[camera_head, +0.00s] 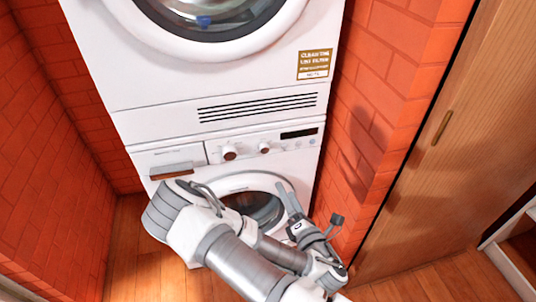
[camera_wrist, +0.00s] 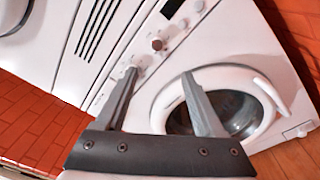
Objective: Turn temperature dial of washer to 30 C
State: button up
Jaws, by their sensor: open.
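The white washer (camera_head: 275,165) stands below a dryer. Two round knobs with brownish faces sit on its control panel: a left knob (camera_head: 230,153) and a right knob (camera_head: 264,148) nearer the dark display (camera_head: 299,133). I cannot tell which is the temperature dial, and the dial markings are too small to read. In the wrist view one knob (camera_wrist: 157,44) shows clearly beyond the fingertips; the other is partly hidden near the left fingertip. My gripper (camera_wrist: 159,74) is open and empty in front of the washer. In the head view it (camera_head: 287,187) is below the panel, by the round door.
The dryer (camera_head: 150,80) is stacked on top. The washer's round door (camera_wrist: 235,105) is shut. A detergent drawer (camera_head: 172,170) lies left of the knobs. Red brick walls (camera_head: 380,80) close in both sides, and a wooden door (camera_head: 445,150) stands at right.

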aim_at(266, 150)
jog(key=x, duration=0.5)
jog(key=b+x, duration=0.1)
jog(key=x, duration=1)
jog(key=shift+w+a+r, duration=0.1)
jog(key=shift+w+r, duration=0.1)
jog(key=shift+r, duration=0.15)
grip_shut()
